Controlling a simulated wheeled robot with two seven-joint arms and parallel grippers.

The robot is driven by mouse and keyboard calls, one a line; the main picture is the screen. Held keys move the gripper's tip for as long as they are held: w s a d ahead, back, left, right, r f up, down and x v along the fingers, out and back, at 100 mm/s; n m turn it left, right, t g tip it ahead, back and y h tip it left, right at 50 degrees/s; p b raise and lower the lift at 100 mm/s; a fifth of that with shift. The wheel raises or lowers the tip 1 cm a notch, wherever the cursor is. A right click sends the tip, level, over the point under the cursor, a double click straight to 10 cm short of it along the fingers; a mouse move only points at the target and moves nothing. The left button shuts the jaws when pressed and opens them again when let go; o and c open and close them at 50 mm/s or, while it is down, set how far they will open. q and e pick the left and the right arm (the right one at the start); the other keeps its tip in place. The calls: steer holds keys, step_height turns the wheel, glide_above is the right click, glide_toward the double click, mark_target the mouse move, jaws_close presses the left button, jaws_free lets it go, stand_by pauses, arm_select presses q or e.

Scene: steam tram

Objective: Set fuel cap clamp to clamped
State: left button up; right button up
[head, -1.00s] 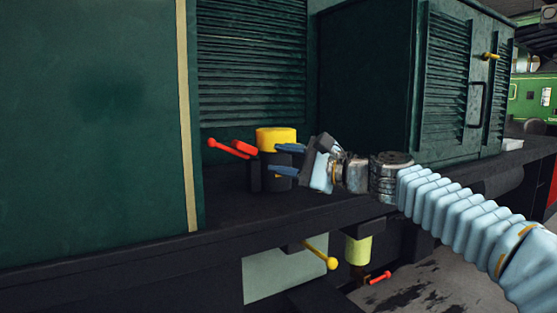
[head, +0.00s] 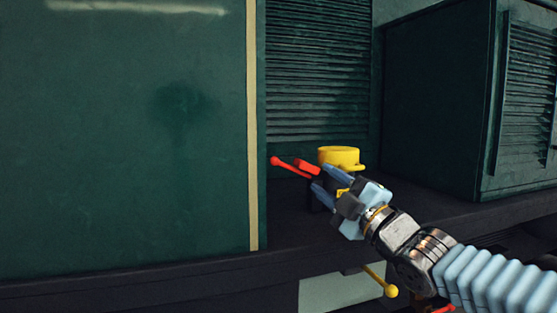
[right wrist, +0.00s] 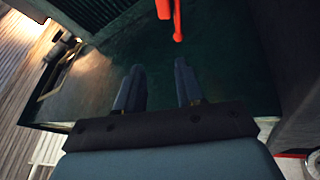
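A yellow fuel cap (head: 339,157) sits on a dark filler neck on the running board, mostly hidden behind my gripper. A red clamp lever (head: 293,168) sticks out to the left of the cap, its round knob at the far left end. My right gripper (head: 322,180) is in front of the neck, just below the cap, its blue fingers pointing up and left toward the lever's base. In the right wrist view the fingers (right wrist: 158,68) are apart with nothing between them, and the red lever (right wrist: 178,22) lies beyond their tips. My left gripper is not in view.
A green panel (head: 130,130) with a cream stripe stands left of the lever. A louvred wall (head: 318,70) is behind the cap and a green cabinet (head: 435,100) is to the right. A yellow-knobbed lever (head: 390,290) hangs below the running board (head: 200,275).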

mark_target(284, 167)
steer(key=w+a+p, duration=0.1)
steer(key=w+a, duration=0.1)
steer(key=w, duration=0.1)
steer(key=w+a+p, duration=0.1)
steer(key=w+a, duration=0.1)
steer(key=w, duration=0.1)
steer(key=w+a+p, duration=0.1)
steer(key=w+a, duration=0.1)
steer(key=w, duration=0.1)
steer(key=shift+w+a+r, duration=0.1)
steer(key=shift+w+a, duration=0.1)
steer(key=shift+a, duration=0.1)
steer(key=p+x, duration=0.1)
steer(key=x, duration=0.3)
steer(key=shift+w+a+r+p, duration=0.1)
steer(key=shift+w+a+p, duration=0.1)
steer(key=shift+w+p, duration=0.25)
jaws_close()
